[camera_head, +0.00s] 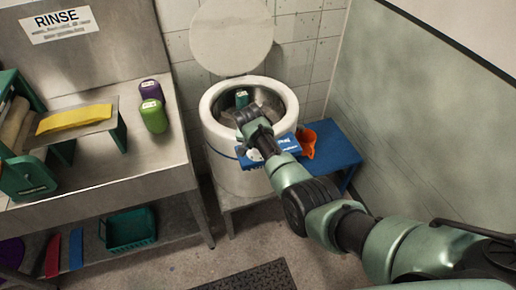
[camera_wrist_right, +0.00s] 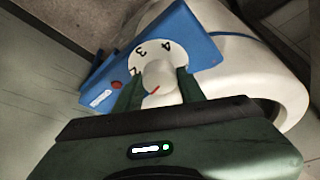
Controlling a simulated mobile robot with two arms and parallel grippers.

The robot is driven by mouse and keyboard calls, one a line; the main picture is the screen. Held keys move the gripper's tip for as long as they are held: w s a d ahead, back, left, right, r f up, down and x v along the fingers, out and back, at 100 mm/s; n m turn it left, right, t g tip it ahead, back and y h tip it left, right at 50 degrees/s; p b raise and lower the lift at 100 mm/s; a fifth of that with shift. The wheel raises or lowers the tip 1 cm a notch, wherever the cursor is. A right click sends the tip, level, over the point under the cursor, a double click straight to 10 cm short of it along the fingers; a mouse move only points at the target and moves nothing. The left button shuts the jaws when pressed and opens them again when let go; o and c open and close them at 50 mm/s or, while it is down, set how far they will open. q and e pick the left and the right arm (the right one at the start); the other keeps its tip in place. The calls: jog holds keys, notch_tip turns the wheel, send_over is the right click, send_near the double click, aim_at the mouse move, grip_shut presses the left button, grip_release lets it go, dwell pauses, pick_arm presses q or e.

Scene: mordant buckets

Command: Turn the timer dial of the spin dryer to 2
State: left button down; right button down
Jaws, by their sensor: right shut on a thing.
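The spin dryer (camera_head: 235,178) is a white drum with its round lid (camera_head: 231,38) raised. A blue control panel (camera_head: 286,145) sits on its front, partly behind my right arm; it also shows in the right wrist view (camera_wrist_right: 198,39). The white timer dial (camera_wrist_right: 150,56) shows a 3 and a 4; another numeral is mostly hidden by the left finger. My right gripper (camera_wrist_right: 160,86) is shut on the dial's pale knob (camera_wrist_right: 160,76), one finger on each side. A red mark shows on the knob, but its exact setting is unclear. My left gripper is out of view.
A metal sink bench (camera_head: 110,180) stands left with a purple bottle (camera_head: 151,90), a green bottle (camera_head: 153,116) and a yellow cloth (camera_head: 75,118). A blue stool (camera_head: 338,147) with an orange item (camera_head: 307,143) stands right of the dryer, near the wall.

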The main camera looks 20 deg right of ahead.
jog(key=m+b, duration=0.2)
jog(key=b, duration=0.1)
jog(key=m+g+h+b, duration=0.1)
jog(key=m+b, duration=0.1)
jog(key=b, duration=0.1)
jog(key=m+g+b, duration=0.1)
jog(key=m+b, duration=0.2)
jog(key=shift+w+a+f+h, duration=0.15)
jog(key=shift+w+f+h, duration=0.1)
jog(key=shift+h, duration=0.15)
jog(key=shift+r+m+g+b, duration=0.3)
jog(key=shift+m+b, duration=0.4)
jog(key=shift+b, duration=0.2)
jog(key=c, duration=1.2)
grip_release()
jog(key=shift+o, duration=0.2)
jog(key=w+v, duration=0.1)
jog(key=v, duration=0.6)
jog(key=shift+s+a+r, duration=0.2)
jog(key=shift+s+r, duration=0.1)
jog(key=shift+s, duration=0.25)
jog(key=shift+s+f, duration=0.1)
